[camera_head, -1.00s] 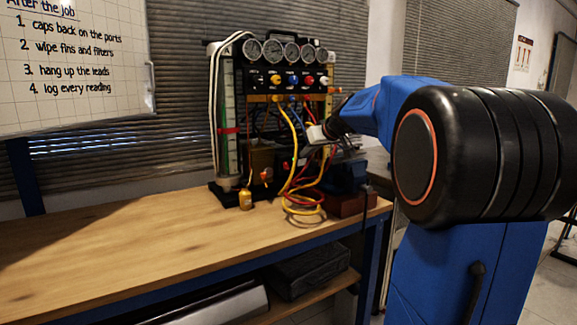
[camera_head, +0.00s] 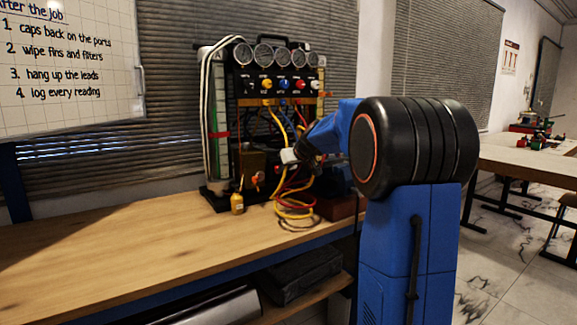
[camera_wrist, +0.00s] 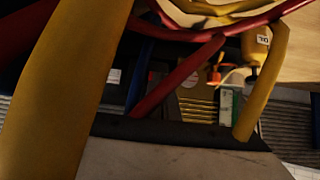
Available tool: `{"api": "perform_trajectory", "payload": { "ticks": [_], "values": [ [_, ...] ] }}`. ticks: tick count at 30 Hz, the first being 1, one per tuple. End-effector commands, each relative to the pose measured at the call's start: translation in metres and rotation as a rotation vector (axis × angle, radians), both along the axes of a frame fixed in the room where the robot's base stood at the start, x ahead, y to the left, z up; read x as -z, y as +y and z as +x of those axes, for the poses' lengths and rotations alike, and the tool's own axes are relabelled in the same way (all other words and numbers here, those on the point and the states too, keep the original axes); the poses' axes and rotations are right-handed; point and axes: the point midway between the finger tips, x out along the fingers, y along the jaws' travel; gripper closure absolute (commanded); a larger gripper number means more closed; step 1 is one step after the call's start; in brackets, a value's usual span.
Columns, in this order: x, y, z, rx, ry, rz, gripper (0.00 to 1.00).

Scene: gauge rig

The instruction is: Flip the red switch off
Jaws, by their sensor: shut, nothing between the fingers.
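The gauge rig (camera_head: 262,105) stands on the bench's far end in the head view. I cannot make out the red switch for certain. A small red part (camera_head: 277,170) shows low on the rig, close to my gripper, but it is too small to identify. My gripper (camera_head: 289,157) is shut and empty in front of the rig's lower part, among the hoses. Red hose (camera_wrist: 180,75) and yellow hose (camera_wrist: 62,85) cross close before the camera and hide much of the rig.
A yellow bottle (camera_head: 237,204) stands on the bench (camera_head: 130,235) left of the hoses; it also shows in the wrist view (camera_wrist: 257,45). A row of coloured knobs (camera_head: 285,84) sits under several gauges. The bench's left part is clear. Another table (camera_head: 520,157) is at right.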

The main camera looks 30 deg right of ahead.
Motion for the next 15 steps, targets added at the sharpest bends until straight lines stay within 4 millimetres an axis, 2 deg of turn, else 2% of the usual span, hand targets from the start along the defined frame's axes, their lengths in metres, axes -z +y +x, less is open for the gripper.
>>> {"api": "perform_trajectory", "payload": {
  "ticks": [6,15],
  "values": [
    [0.010,0.000,0.013,-0.001,0.000,-0.001,1.00],
    [0.011,0.000,0.015,0.000,0.000,-0.001,1.00]
  ]
}}
